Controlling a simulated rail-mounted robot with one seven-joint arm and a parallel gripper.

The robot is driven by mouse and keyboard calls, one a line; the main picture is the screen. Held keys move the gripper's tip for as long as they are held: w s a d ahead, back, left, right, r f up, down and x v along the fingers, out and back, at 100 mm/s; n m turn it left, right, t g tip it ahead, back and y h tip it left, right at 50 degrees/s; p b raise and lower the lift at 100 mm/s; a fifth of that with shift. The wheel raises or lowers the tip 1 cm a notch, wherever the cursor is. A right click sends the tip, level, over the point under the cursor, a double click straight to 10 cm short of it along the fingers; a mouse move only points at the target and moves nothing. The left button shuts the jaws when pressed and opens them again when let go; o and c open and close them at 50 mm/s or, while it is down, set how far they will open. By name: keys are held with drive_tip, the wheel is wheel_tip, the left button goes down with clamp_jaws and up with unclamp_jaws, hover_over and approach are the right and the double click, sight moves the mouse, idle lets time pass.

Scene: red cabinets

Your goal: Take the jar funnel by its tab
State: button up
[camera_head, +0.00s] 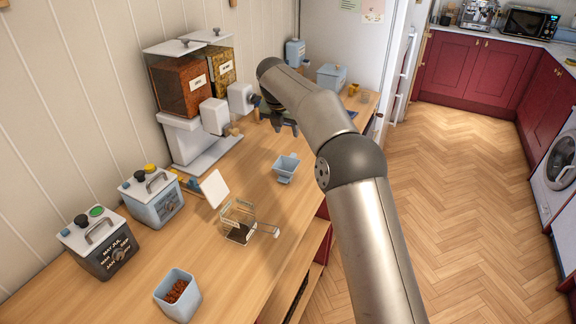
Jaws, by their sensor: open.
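The jar funnel appears to be the small light-blue, square-mouthed piece (286,166) on the wooden counter, near the counter's front edge. It narrows toward its base; its tab is too small to make out clearly. My gripper (282,126) is open, with dark fingers pointing down, and appears beyond the funnel toward the far end of the counter. My arm partly hides the gripper. I see nothing held between the fingers.
A clear container (239,231) with a raised white lid stands nearer on the counter (150,268). A blue cup (178,298) holds brown bits. Two lidded boxes (98,245) (152,198) and a twin dispenser (183,85) line the wall. Counter around the funnel is mostly clear.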

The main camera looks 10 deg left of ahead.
sight(293, 155)
drive_tip(key=p+x, duration=0.3)
drive_tip(key=x, duration=1.4)
drive_tip(key=shift+w+d+f, duration=0.1)
drive_tip(key=shift+w, duration=0.15)
clamp_jaws()
